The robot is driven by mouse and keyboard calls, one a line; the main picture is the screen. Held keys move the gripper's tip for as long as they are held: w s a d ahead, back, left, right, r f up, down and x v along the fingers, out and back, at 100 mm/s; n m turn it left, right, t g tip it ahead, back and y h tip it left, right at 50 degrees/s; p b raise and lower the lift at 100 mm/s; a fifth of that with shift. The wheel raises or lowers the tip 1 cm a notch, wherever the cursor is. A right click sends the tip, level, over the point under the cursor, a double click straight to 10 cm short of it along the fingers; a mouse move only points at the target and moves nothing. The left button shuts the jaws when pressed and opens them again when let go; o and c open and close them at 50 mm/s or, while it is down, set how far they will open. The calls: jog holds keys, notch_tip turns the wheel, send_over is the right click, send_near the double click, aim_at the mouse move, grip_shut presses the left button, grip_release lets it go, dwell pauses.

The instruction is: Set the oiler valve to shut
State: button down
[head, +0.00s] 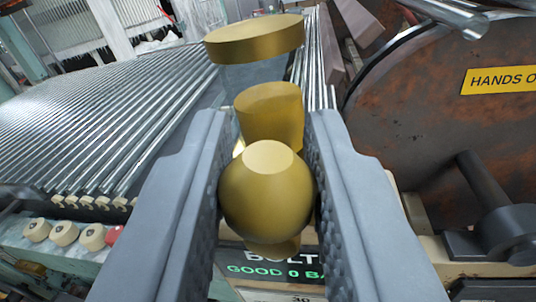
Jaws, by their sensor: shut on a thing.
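The oiler valve is a brass fitting in the middle of the head view, with a round brass ball (266,200) nearest me. Behind the ball is a brass cylinder (270,116), then a clear glass-like section (252,77) topped by a wide brass cap (254,38). My gripper (267,185) has one finger on each side of the brass ball and is shut on it. The fingers hide the sides of the ball. I cannot tell from this view which setting the valve is at.
A bed of metal rollers (80,120) fills the left. A large rusty disc (440,120) with a yellow sign (500,80) reading "HANDS O..." stands close at right. Cream knobs and a red one (114,236) sit at lower left. A dark display (265,262) with green text lies below the ball.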

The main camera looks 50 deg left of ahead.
jog(key=w+d+f+m+t, duration=0.2)
jog(key=f+m, duration=0.3)
jog(key=m, duration=1.2)
jog(key=shift+w+d+m+t+h, duration=0.25)
jog(key=shift+d+t+h, duration=0.2)
jog(key=shift+d, duration=0.25)
jog(key=shift+f, duration=0.1)
jog(key=c, duration=1.2)
grip_release()
jog(key=shift+c, duration=0.2)
jog(key=shift+s, duration=0.1)
